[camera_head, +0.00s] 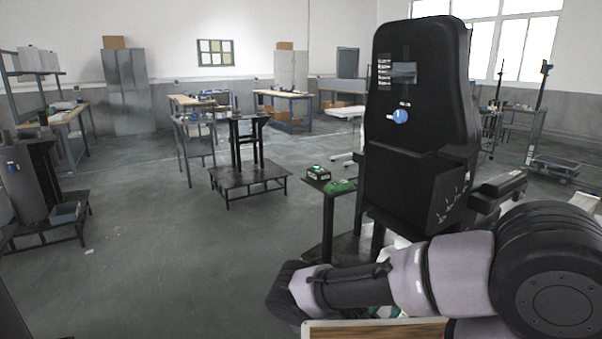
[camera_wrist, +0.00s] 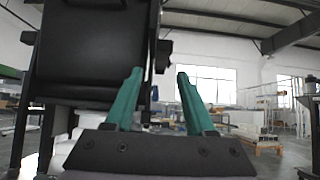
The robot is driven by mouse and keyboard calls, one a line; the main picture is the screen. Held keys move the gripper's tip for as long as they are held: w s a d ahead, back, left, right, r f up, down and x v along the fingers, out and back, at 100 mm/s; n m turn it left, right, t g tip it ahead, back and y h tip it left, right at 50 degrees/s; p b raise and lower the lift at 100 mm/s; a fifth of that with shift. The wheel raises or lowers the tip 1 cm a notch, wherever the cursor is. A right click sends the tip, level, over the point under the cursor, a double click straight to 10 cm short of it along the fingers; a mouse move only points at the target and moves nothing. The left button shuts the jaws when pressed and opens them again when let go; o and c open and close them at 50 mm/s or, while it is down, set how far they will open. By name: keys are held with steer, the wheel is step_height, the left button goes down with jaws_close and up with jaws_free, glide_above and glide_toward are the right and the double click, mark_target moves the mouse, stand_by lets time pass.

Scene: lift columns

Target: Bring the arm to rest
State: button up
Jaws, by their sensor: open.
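My arm (camera_head: 430,275) reaches in from the lower right in the head view, folded low with its end toward the bottom middle. My gripper (camera_wrist: 158,85) shows in the wrist view with two green fingers apart and nothing between them. In the head view the gripper is mostly hidden behind my arm. A tall black column-like unit (camera_head: 415,90) with a blue round knob stands just beyond my arm. Its dark body also fills the left of the wrist view (camera_wrist: 88,50).
A small dark stand (camera_head: 328,188) with green-topped items is left of the black unit. A wooden-edged board (camera_head: 375,329) lies at the bottom, close to my arm. A low black platform (camera_head: 248,178) stands further back. Open grey floor (camera_head: 160,260) spreads to the left.

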step_height(320, 180, up, 30)
steer(key=w+a+m+g+y, duration=0.2)
steer(key=m+g+y, duration=1)
steer(key=m+g, duration=0.75)
steer(key=s+r+m+t+y, duration=0.4)
steer(key=s+r+t+y, duration=0.2)
steer(key=r, duration=0.8)
steer(key=s+a+r+m+t+y, duration=0.1)
steer(key=s+r+m+t+y, duration=0.4)
steer(key=s+r, duration=0.5)
step_height(320, 180, up, 4)
steer(key=shift+a+r+t+y, duration=0.15)
steer(key=shift+t+y, duration=0.45)
steer(key=shift+t, duration=0.35)
